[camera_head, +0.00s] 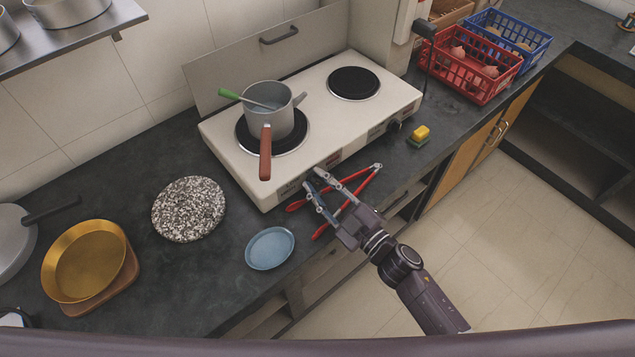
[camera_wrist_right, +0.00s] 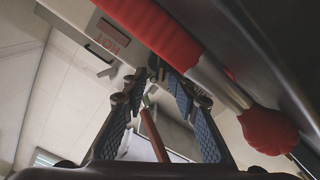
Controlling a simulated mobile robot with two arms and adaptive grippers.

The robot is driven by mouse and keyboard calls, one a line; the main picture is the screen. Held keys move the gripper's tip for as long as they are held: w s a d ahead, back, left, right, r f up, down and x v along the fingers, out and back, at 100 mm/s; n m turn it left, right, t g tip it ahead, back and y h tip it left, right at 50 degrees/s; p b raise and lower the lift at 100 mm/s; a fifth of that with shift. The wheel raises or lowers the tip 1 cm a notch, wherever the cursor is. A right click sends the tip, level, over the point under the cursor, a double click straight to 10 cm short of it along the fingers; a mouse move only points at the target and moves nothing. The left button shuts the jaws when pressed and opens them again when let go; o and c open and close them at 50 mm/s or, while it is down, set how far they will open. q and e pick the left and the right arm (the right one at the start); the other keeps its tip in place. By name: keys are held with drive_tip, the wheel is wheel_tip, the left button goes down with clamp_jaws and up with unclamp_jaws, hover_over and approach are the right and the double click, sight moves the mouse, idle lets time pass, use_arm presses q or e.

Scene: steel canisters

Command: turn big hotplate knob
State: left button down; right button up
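The white hotplate (camera_head: 225,134) stands on the dark counter with a larger left burner and a smaller right burner (camera_head: 354,83). A dark knob (camera_head: 393,127) shows on its front below the right burner. The knob for the left burner is not clear in the head view; my right gripper covers that part of the front. My right gripper (camera_head: 314,180) is at the front face, fingers apart and pointing at it. In the right wrist view the fingers (camera_wrist_right: 158,82) frame a small dark part at the panel; contact cannot be told. My left gripper is not in view.
A grey pot (camera_head: 270,121) with a brown handle sits on the left burner, its handle jutting over the front. Red-handled tongs (camera_head: 347,205) lie beside the gripper.

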drive_tip(key=v, duration=1.2)
drive_tip(key=shift+w, duration=0.1)
drive_tip(key=shift+c, duration=0.6)
